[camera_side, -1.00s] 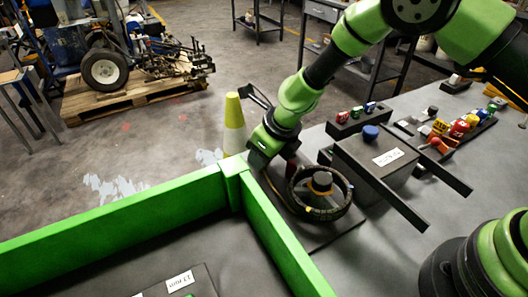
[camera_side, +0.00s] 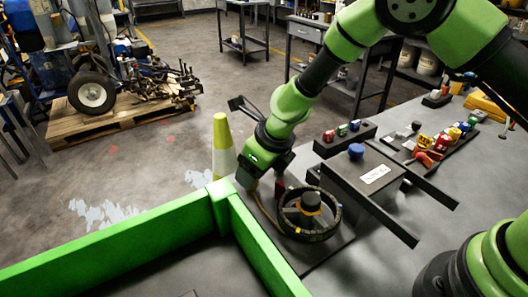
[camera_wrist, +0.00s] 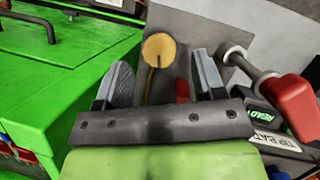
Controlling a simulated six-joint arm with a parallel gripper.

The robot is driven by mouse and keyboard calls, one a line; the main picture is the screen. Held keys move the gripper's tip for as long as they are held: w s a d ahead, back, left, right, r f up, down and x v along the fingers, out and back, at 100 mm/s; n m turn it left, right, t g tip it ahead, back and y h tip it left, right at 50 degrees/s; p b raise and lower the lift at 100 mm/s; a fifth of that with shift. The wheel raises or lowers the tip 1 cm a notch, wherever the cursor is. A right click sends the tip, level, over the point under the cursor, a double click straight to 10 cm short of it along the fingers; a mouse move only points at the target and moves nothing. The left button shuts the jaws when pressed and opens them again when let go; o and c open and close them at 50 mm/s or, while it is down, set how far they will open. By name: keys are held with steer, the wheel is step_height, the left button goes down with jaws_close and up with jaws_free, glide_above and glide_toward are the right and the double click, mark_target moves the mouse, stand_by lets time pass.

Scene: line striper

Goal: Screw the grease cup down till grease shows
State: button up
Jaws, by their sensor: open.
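In the wrist view a round brass-yellow disc (camera_wrist: 158,47), which looks like the grease cup, lies just beyond and between the fingertips of my gripper (camera_wrist: 161,62). The fingers are spread apart, and nothing is held between them. The cup cannot be made out there, and my arm covers part of that spot. I see no clear grease.
A red-handled lever (camera_wrist: 292,98) stands right of the fingers. Green fence walls (camera_side: 258,250) run close to the wheel. A grey box with a blue knob (camera_side: 356,151) and long dark bars stands to the right. A yellow-white cone (camera_side: 222,145) is behind my gripper.

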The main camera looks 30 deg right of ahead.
steer(key=v, duration=0.7)
steer(key=shift+r, duration=0.1)
